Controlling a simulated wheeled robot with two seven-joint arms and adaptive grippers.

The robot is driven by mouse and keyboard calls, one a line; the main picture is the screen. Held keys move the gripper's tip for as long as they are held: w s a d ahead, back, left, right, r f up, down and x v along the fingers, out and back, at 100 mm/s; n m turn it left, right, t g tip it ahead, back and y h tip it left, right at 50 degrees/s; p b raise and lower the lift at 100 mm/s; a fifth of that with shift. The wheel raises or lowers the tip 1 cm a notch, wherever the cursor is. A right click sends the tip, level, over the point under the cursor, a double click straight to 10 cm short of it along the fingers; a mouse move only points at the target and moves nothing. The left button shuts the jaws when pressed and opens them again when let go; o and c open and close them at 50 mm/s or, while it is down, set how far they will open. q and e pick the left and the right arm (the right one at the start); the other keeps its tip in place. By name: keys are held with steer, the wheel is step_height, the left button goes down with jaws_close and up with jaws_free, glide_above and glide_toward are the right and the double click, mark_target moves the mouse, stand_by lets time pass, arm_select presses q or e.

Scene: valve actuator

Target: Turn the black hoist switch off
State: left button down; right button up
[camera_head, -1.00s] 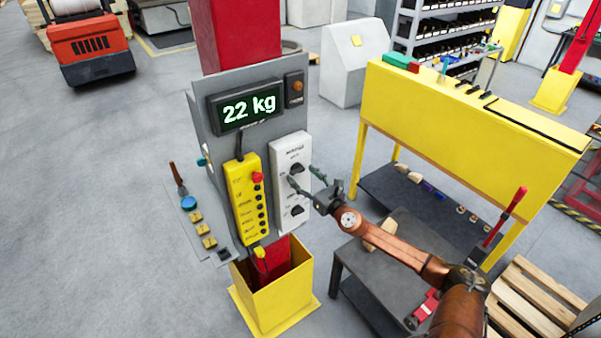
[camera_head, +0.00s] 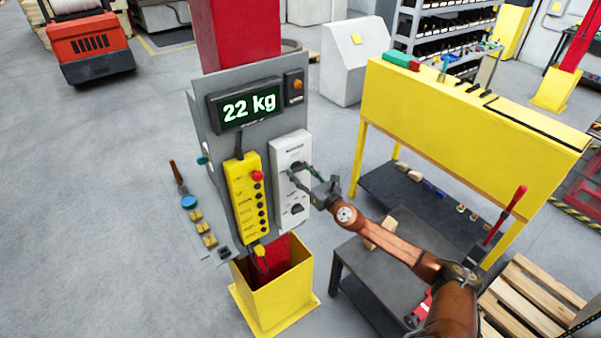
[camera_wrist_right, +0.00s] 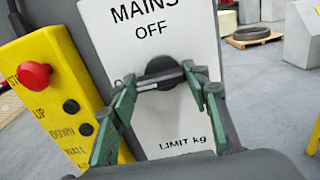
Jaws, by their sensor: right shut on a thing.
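The black switch is a round knob with a bar-shaped handle (camera_wrist_right: 158,75) on the upper part of a white panel (camera_wrist_right: 172,130). In the right wrist view the words MAINS and OFF stand above it, and the bar lies nearly level. My right gripper (camera_wrist_right: 160,80) has one green finger at each end of the bar and is shut on it. In the head view the right gripper (camera_head: 297,169) is at the upper knob of the white panel (camera_head: 290,150) and partly hides it. My left gripper is not in view.
A second black knob (camera_head: 297,209) sits lower on the white panel. A yellow control box (camera_head: 246,200) with a red button (camera_wrist_right: 33,75) is close on the left. A display (camera_head: 247,107) above reads 22 kg. A yellow workbench (camera_head: 460,130) stands to the right.

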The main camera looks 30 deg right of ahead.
steer(key=shift+c, duration=0.7)
steer(key=shift+m, duration=0.3)
steer(key=m, duration=0.3)
steer(key=shift+r+m, duration=0.1)
steer(key=shift+m, duration=0.2)
steer(key=m, duration=0.4)
steer(key=shift+d+r+m+p, duration=0.1)
steer(key=shift+d+m+p, duration=0.05)
steer(key=shift+m+p, duration=0.2)
steer(key=m+p, duration=0.1)
steer(key=m, duration=0.3)
steer(key=m+p, duration=0.1)
steer(key=m, duration=0.3)
steer(key=shift+d, duration=0.2)
steer(key=shift+m, duration=0.35)
